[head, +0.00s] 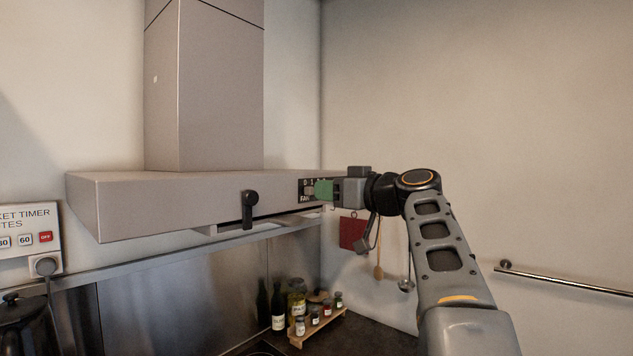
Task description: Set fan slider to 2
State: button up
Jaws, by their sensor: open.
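The range hood (150,205) hangs on the wall at left and centre. Its dark fan panel (305,184) sits at the right end of the front face, with small number marks and a "FAN" label partly readable. My gripper (322,188), with green fingertips, is right at this panel and covers much of it. The fan slider's knob and its position cannot be made out behind the fingers. The gripper is open; whether it touches the slider cannot be told.
A black handle (250,208) sticks out from the hood front, left of the panel. Below are bottles and jars on a wooden rack (318,326). A metal rail (565,280) runs along the right wall.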

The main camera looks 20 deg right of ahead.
aim_at(312, 188)
jog(key=shift+p+x, duration=0.6)
jog(key=shift+x, duration=1.55)
grip_shut()
